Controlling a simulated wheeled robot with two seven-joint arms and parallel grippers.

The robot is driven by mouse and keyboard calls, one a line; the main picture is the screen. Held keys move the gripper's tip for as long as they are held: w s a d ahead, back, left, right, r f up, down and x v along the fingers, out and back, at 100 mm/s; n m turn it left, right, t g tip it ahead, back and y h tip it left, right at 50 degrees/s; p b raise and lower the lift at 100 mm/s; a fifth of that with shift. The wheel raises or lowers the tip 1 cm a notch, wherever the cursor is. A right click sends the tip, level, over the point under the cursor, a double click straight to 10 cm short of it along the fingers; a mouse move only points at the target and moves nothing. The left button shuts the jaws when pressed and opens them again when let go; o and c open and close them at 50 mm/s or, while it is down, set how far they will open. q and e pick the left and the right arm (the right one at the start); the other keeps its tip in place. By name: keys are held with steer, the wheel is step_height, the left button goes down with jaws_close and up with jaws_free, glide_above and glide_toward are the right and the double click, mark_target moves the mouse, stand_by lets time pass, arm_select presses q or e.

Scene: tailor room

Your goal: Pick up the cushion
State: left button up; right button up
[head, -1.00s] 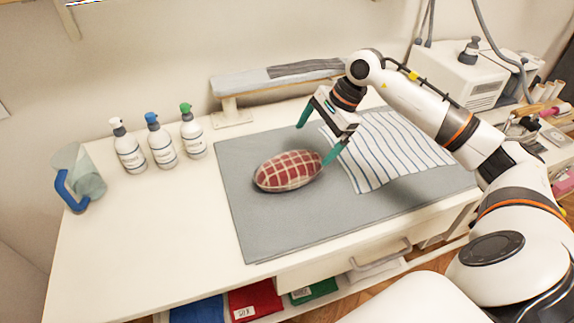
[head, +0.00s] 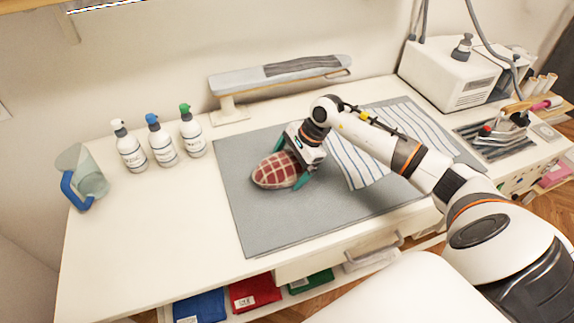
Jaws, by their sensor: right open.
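The cushion (head: 274,171) is a red and white checked oval. It lies on the grey mat (head: 262,224) on the table. My right gripper (head: 291,165) is open and low over the cushion's right end, with one teal finger on the far side and the other at the near right side. The cushion's right end is partly hidden by the gripper. Whether the fingers touch it, I cannot tell. My left gripper is not in view.
A striped cloth (head: 390,135) lies on the mat to the right. A sleeve board (head: 230,85) stands behind the mat. The table's left front (head: 150,240) is clear.

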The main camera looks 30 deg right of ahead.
steer(key=c, duration=1.2)
steer(key=shift+r, duration=0.1)
steer(key=shift+c, duration=0.2)
